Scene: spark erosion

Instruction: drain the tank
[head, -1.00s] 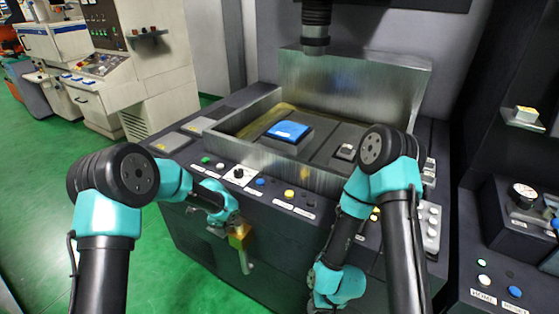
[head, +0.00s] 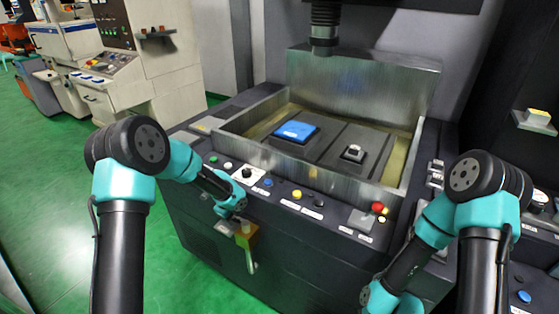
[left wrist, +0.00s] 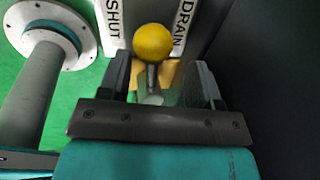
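The tank (head: 400,172) is a metal-walled basin of yellowish liquid on top of the dark machine. A blue block (head: 296,131) and a small grey part (head: 353,153) sit inside. On the machine's front, a brass-coloured drain valve (head: 247,238) has a spout pointing down. My left gripper (left wrist: 162,78) is at the valve. In the left wrist view its two fingers are apart, with the lever's yellow ball knob (left wrist: 152,43) between and just beyond them; no contact shows. Labels SHUT (left wrist: 112,22) and DRAIN (left wrist: 183,20) flank the knob. My right gripper is out of view.
A control panel along the tank's front holds several buttons, a black knob (head: 247,173) and a red button (head: 377,207). A black tool head (head: 323,38) hangs over the tank. Green floor (head: 180,255) is open at the left.

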